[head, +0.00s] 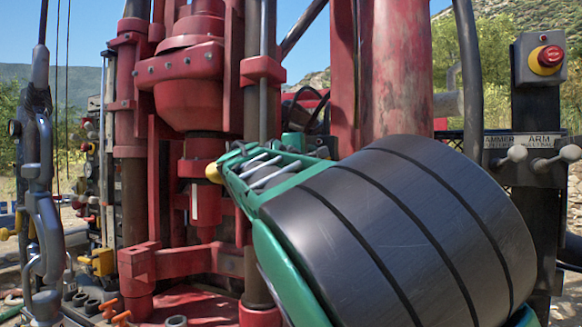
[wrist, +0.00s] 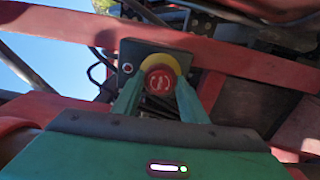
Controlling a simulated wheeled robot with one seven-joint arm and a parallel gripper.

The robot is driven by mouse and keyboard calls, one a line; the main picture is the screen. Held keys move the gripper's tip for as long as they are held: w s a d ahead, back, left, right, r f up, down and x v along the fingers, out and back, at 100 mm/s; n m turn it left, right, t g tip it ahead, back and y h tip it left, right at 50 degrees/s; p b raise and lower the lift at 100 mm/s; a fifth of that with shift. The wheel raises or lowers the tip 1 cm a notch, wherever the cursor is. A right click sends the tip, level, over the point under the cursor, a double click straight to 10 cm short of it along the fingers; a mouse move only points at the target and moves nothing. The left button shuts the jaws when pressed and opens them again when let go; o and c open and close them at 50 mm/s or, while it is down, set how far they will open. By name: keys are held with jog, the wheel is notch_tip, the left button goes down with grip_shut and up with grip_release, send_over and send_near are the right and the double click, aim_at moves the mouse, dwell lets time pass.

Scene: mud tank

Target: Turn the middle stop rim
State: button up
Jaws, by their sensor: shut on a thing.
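The middle stop is a red mushroom button (wrist: 159,79) with a yellow collar (wrist: 150,61) on a dark box (wrist: 129,52), at the centre of the wrist view. My gripper (wrist: 158,88) has its two green fingers on either side of the red rim and is shut on it. Exact finger contact is hard to see. In the head view my arm covers the place where the gripper meets the stop. A small yellow piece (head: 213,172) shows at the arm's far left end; I cannot tell if it belongs to this stop.
Another red stop (head: 550,56) on a grey box (head: 539,63) stands at upper right, above levers (head: 517,153). Red drill machinery (head: 190,90) fills the centre. In the wrist view a red beam (wrist: 60,31) passes behind the stop.

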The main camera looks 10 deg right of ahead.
jog(key=shift+d+f, duration=0.15)
jog(key=shift+f, duration=0.1)
jog(key=o, duration=1)
jog(key=shift+o, duration=0.2)
jog(key=shift+r, duration=0.1)
jog(key=v, duration=1)
jog(key=shift+s+a, duration=0.15)
jog(key=shift+a, duration=0.15)
jog(key=shift+a, duration=0.15)
